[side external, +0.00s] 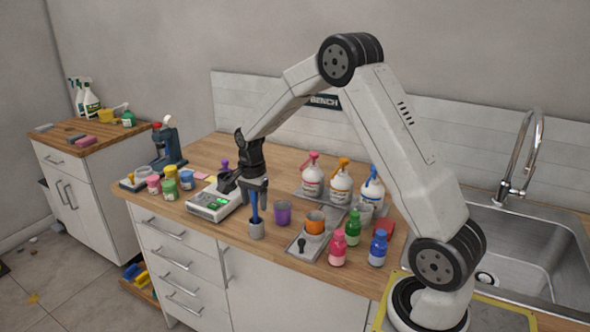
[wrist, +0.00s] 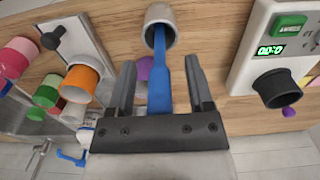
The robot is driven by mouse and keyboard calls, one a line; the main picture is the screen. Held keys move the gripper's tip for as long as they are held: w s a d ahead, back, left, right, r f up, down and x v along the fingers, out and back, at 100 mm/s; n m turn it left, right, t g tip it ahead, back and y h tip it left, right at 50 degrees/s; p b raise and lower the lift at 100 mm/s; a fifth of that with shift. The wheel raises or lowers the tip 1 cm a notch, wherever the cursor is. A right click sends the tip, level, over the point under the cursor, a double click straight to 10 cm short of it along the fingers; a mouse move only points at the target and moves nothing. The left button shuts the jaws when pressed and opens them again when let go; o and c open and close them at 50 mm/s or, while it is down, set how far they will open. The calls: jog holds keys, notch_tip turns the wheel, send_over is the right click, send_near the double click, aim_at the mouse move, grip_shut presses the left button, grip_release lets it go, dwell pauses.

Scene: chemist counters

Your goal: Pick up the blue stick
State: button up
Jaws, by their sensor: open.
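The blue stick (side external: 254,205) stands upright in a small grey cup (side external: 257,231) near the front edge of the counter. In the wrist view the blue stick (wrist: 161,90) reaches from the mouth of the grey cup (wrist: 158,13) down between my fingers. My gripper (side external: 254,194) is pointed down over the cup, around the upper part of the stick. In the wrist view my gripper (wrist: 160,68) is open, one finger on each side of the stick, with visible gaps between. The stick's lower end is hidden in the cup.
A scale (side external: 211,205) with a black cup (wrist: 277,88) stands close on the left. A purple cup (side external: 283,213) and an orange cup (side external: 315,222) on a metal plate are close on the right. Small bottles (side external: 338,249) and pump bottles (side external: 341,182) stand farther right and behind.

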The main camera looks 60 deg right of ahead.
grip_shut()
jog(key=shift+r, duration=0.1)
dwell(0.3)
notch_tip(320, 180, up, 10)
jog(key=shift+f, duration=0.1)
dwell(0.6)
dwell(0.4)
jog(key=s+d+r+g, duration=0.1)
jog(key=s+d, duration=0.2)
jog(key=s, duration=0.3)
jog(key=s+d+r+g+y, duration=0.1)
jog(key=s+d+r, duration=0.1)
jog(key=s+d, duration=0.2)
jog(key=shift+s+d, duration=0.3)
jog(key=shift+s, duration=1.1)
